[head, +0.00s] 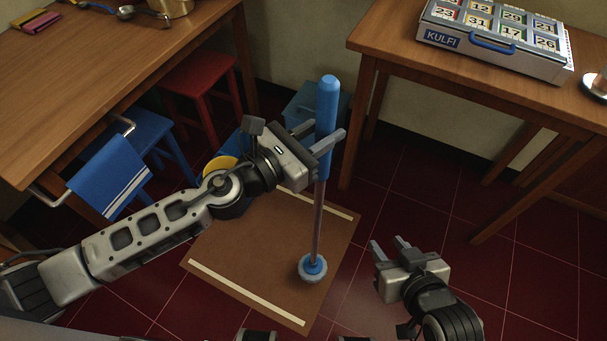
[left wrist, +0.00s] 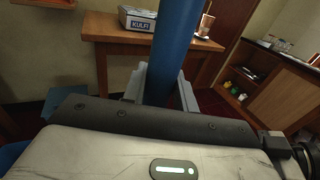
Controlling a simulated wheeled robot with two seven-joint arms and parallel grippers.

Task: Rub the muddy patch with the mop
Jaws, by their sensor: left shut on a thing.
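The mop has a blue grip (head: 327,110), a thin grey shaft (head: 318,215) and a small round head (head: 313,269) with a pale rim. It stands nearly upright. Its head is over the brown mat (head: 255,235), near the right edge, and seems to touch it. My left gripper (head: 324,143) is shut on the lower part of the blue grip, which also shows between the fingers in the left wrist view (left wrist: 173,55). I cannot pick out a distinct muddy patch. My right gripper (head: 391,246) is open and empty, right of the mat.
A wooden table (head: 470,85) at the right bears a KULFI box (head: 495,40). Another table (head: 90,80) stands at the left, with a blue towel (head: 112,175) on its rail. A red stool (head: 203,88) and a blue stool (head: 150,135) are beside it. Dark red floor tiles are clear at the right.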

